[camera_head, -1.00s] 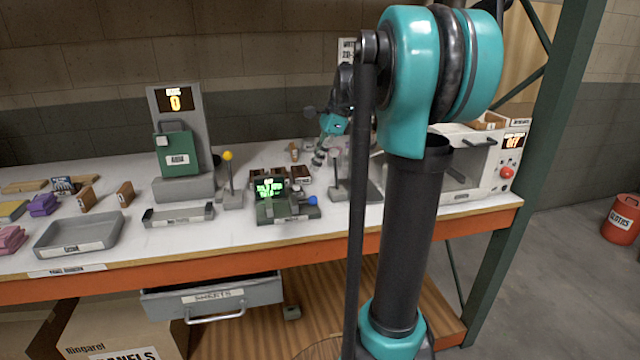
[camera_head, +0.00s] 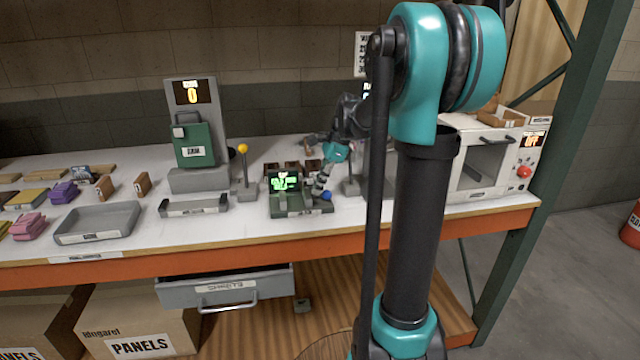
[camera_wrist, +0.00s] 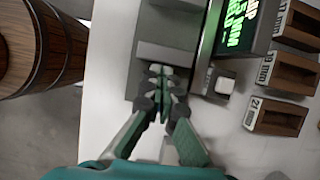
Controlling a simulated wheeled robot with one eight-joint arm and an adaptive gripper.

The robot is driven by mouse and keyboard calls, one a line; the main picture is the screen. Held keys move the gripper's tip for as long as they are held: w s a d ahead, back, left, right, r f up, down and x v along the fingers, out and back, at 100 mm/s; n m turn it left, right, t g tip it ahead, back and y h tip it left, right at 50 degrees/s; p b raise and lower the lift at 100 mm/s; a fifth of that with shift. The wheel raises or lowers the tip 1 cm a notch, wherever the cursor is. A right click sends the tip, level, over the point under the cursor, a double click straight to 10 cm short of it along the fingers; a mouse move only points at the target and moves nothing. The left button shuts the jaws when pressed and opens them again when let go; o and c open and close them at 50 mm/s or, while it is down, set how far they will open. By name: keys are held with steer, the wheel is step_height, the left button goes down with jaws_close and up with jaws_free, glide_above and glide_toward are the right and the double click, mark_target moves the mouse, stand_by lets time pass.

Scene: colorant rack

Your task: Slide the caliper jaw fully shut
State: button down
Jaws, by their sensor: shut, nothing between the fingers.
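The caliper (camera_head: 290,207) is a dark green bench device with a lit green display (camera_head: 284,182) and a blue ball knob (camera_head: 327,196) at its right end. It stands near the front edge of the table. My gripper (camera_head: 318,192) is shut and empty, pointing down at the right part of the caliper. In the wrist view my gripper's fingertips (camera_wrist: 160,72) are together beside a grey block of the caliper (camera_wrist: 168,53); I cannot tell whether they touch it. The blue knob does not show in the wrist view. The jaw gap is too small to make out.
Labelled brown blocks (camera_wrist: 282,72) stand behind the caliper. A lever with a yellow ball (camera_head: 243,149) and a grey tray (camera_head: 98,223) are to the left. A white oven-like box (camera_head: 490,165) is at the right. An open drawer (camera_head: 225,290) juts out below the table.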

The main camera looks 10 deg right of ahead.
steer(key=shift+a, duration=0.1)
steer(key=a, duration=0.6)
steer(key=shift+a, duration=0.1)
